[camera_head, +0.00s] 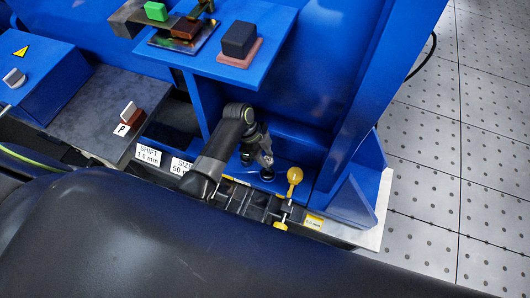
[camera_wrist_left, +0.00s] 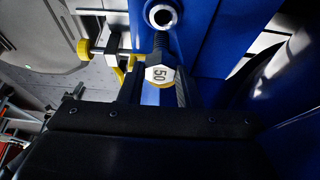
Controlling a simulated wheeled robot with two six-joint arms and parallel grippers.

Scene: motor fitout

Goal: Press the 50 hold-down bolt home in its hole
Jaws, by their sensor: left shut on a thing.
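The 50 hold-down bolt (camera_wrist_left: 160,75) shows its pale hex head, marked 50, in the left wrist view. My left gripper (camera_wrist_left: 153,92) is shut on it. Its dark threaded shank points up the picture toward a hole with a bright metal rim (camera_wrist_left: 162,15). The shank's tip lies just short of the rim in this view; I cannot tell the depth gap. In the head view my left gripper (camera_head: 264,158) is low over the blue motor foot, close to a dark round spot (camera_head: 267,176). My right gripper is not in view.
A yellow-knobbed clamp (camera_head: 294,175) stands just right of my left gripper. Blue gusset plates (camera_head: 352,200) rise further right. A blue shelf (camera_head: 260,65) with a dark block (camera_head: 239,39) overhangs behind. Labels (camera_head: 148,155) and a P-marked block (camera_head: 121,129) are at left.

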